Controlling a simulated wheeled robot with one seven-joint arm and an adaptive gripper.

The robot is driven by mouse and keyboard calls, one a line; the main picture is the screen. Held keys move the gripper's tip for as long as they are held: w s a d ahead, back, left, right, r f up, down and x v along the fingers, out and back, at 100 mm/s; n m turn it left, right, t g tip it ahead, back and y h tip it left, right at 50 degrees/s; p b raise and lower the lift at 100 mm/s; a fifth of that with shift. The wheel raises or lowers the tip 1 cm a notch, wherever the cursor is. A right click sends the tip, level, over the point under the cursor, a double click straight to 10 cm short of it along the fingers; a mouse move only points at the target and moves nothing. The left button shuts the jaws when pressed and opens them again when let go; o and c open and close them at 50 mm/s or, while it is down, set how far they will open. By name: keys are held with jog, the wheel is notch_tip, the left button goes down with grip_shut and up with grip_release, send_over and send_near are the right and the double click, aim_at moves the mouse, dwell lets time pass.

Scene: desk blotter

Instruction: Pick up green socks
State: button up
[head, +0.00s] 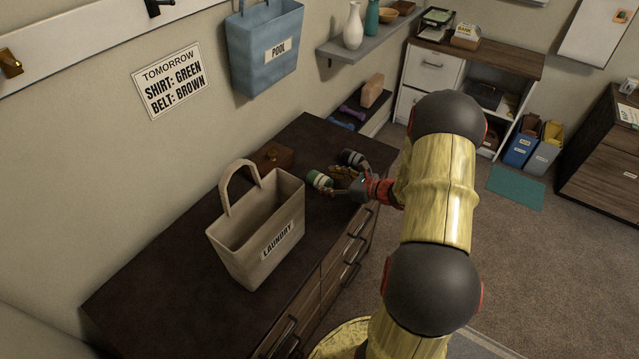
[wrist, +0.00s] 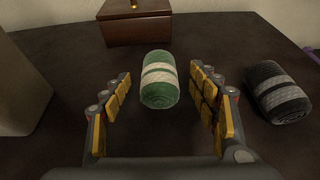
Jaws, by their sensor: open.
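The green socks (wrist: 159,80) are a rolled bundle with pale bands, lying on the dark dresser top. In the wrist view they lie ahead of and between the two finger rows of my gripper (wrist: 160,105), with a gap on each side. My gripper is open and empty of any hold. In the head view the green socks (head: 320,180) lie just left of my gripper (head: 341,182), whose fingers partly overlap them in the picture.
A black rolled sock bundle (wrist: 277,92) lies to the right of the fingers. A wooden box (wrist: 137,22) stands behind. A beige laundry bag (head: 262,225) stands on the dresser (head: 150,285) to the left. The dresser top's near left part is clear.

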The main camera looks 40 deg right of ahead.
aim_at(322, 180)
jog(key=x, duration=0.3)
jog(key=shift+s+f+b, duration=0.2)
jog(key=shift+f+b, duration=0.05)
jog(key=shift+b, duration=0.15)
jog(key=shift+w+a, duration=0.1)
jog(key=shift+w, duration=0.25)
jog(key=c, duration=0.3)
jog(key=c, duration=0.9)
